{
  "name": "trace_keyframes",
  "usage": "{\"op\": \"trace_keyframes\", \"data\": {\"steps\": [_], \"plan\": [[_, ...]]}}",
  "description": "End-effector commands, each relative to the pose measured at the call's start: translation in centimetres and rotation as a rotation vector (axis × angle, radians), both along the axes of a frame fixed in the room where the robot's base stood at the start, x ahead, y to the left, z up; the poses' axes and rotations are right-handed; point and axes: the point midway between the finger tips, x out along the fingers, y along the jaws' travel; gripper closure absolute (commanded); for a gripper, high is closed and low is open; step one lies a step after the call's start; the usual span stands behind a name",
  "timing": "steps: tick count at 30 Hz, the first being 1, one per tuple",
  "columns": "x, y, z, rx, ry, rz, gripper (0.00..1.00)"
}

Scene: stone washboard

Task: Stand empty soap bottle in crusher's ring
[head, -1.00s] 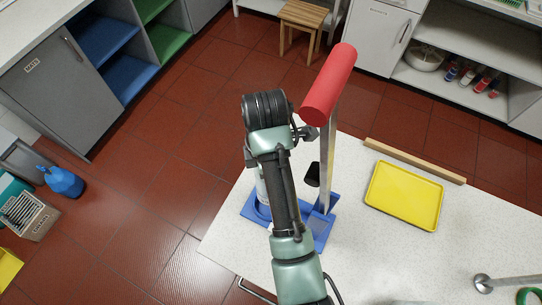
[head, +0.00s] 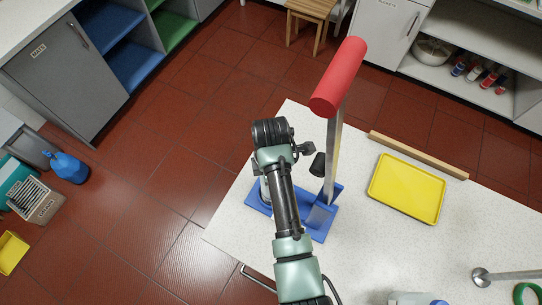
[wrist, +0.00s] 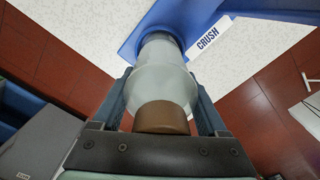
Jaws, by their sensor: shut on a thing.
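The soap bottle (wrist: 165,80) is pale and translucent with a brown cap (wrist: 162,117). In the wrist view my gripper (wrist: 161,76) is shut on it, one finger on each side, cap towards the palm. The bottle's far end meets the blue ring (wrist: 150,22) of the crusher; I cannot tell whether it rests on the bottom. In the head view the crusher's blue base (head: 322,214) stands on the table, with a metal lever and red handle (head: 338,77) raised. My arm hides most of the bottle and ring there.
A yellow tray (head: 407,188) and a wooden strip (head: 418,155) lie right of the crusher. The raised lever stands close to the right of my wrist. A white "CRUSH" label (wrist: 208,39) is beside the ring. The table's left edge is close to the crusher.

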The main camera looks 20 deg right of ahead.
Motion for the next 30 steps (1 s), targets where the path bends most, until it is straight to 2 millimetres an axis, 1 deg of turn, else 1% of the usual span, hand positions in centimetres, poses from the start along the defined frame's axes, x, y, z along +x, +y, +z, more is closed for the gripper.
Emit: {"op": "trace_keyframes", "data": {"steps": [1,3,5,12,17,20,23,26,27,30], "plan": [[0.0,0.0,-0.2,0.000,0.001,0.000,0.22],[0.0,0.0,-0.1,0.000,0.000,0.000,0.10],[0.0,0.0,-0.1,0.000,0.000,0.000,0.00],[0.0,0.0,0.0,0.000,0.000,0.000,0.00],[0.1,0.0,1.0,-0.001,-0.003,0.000,0.00],[0.1,0.0,2.6,-0.001,-0.005,0.001,0.00],[0.2,0.0,4.9,-0.003,-0.007,0.002,0.00],[0.2,-0.1,7.3,-0.003,-0.007,0.002,0.00],[0.1,0.0,8.9,-0.002,-0.004,0.001,0.00],[0.0,0.0,11.0,-0.001,0.000,0.000,0.00]]}}
